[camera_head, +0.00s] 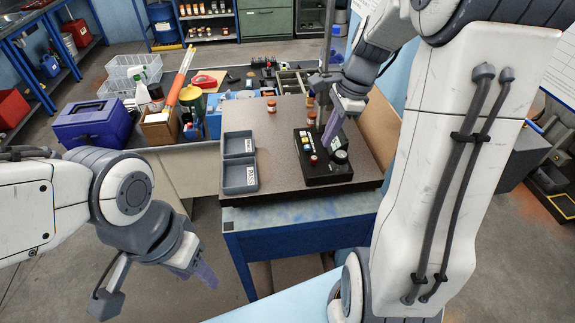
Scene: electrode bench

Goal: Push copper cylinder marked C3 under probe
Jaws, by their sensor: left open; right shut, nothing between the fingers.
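Small copper-coloured cylinders with pale bands are on the brown bench top. One cylinder (271,106) stands alone near the back left. Another cylinder (311,118) is by the back of the black control box, with a further one (310,101) just behind it. Their markings are too small to read, so I cannot tell which is C3. A grey upright post (327,38) rises behind my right gripper; the probe tip is not distinguishable. My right gripper (332,132) is shut and empty above the control box, beside the front cylinder. My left gripper (150,284) is open and empty, low in front of the bench.
The black control box (322,174) with coloured buttons sits right of centre on the bench (285,180). A grey two-part tray (240,161) lies at the left edge. Behind are a purple box (92,122), white baskets (130,73) and tools. The bench middle is clear.

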